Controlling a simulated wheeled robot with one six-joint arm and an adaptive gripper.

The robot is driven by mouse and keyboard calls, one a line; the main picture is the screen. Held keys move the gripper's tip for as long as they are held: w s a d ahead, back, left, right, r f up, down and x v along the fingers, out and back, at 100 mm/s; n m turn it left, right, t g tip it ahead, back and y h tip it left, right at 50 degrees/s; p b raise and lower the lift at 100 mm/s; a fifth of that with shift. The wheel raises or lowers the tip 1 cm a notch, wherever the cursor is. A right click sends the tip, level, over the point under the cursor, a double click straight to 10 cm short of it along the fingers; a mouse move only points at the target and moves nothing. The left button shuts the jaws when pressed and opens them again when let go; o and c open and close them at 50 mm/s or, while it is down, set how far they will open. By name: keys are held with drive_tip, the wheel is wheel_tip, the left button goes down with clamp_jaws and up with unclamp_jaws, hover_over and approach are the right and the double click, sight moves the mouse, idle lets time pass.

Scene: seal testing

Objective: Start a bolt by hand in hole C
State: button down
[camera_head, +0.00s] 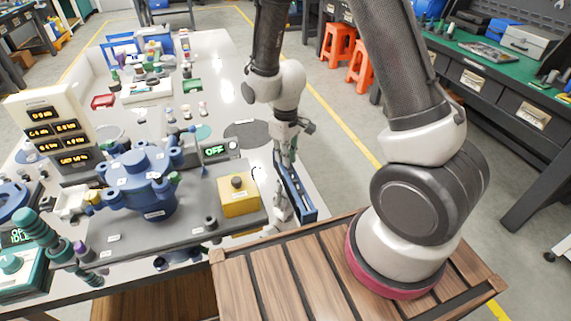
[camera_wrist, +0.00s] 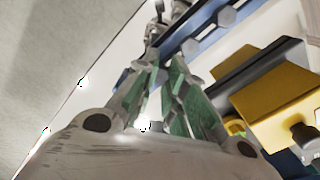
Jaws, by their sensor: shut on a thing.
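My gripper (camera_head: 287,157) points down at the blue bolt rack (camera_head: 297,190), right of the test bench's base plate. In the wrist view its green-padded fingers (camera_wrist: 168,48) close together at the rack (camera_wrist: 208,32), where grey hex bolt heads (camera_wrist: 194,46) show in a row. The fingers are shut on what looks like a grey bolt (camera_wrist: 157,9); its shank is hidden. The blue flanged housing (camera_head: 140,185) stands on the grey plate, left of my gripper. Hole C cannot be made out, as its letters are too small to read.
A yellow box (camera_head: 238,195) with a dark knob stands between the housing and the rack. An "OFF" display (camera_head: 215,150) and a readout panel (camera_head: 55,130) stand behind. A teal device (camera_head: 20,265) is at the lower left. The bare white table (camera_head: 225,80) is clear at the back right.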

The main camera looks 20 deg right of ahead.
drive_tip(key=shift+r, duration=3.25)
